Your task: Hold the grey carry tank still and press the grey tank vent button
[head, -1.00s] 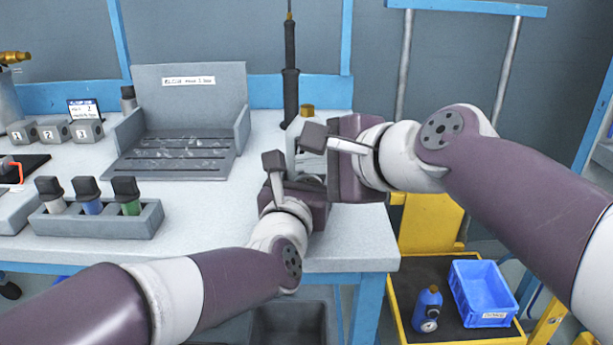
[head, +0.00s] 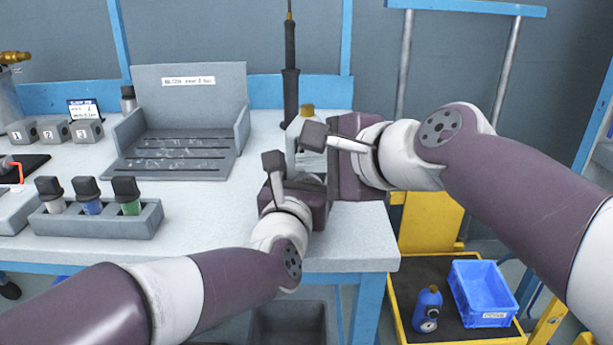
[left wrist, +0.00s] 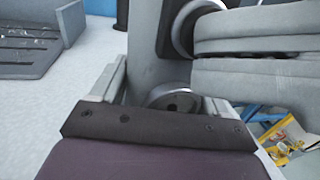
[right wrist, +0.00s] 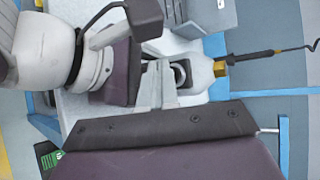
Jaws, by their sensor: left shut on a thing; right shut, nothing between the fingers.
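The grey carry tank (head: 293,131) stands at the back right of the bench, with a yellow-brown cap on top. My grippers hide most of it in the head view. Its pale body and cap also show in the right wrist view (right wrist: 197,80). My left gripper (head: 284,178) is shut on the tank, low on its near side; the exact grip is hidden. My right gripper (head: 318,148) is shut and empty, with its fingers close in front of the tank. I cannot make out the vent button or tell whether the fingertips touch it.
A grey slotted rack (head: 185,165) stands left of the tank. A block with several capped vials (head: 100,218) lies nearer. A yellow cart holds a blue bin (head: 482,292) and a blue bottle (head: 427,308) right of the bench.

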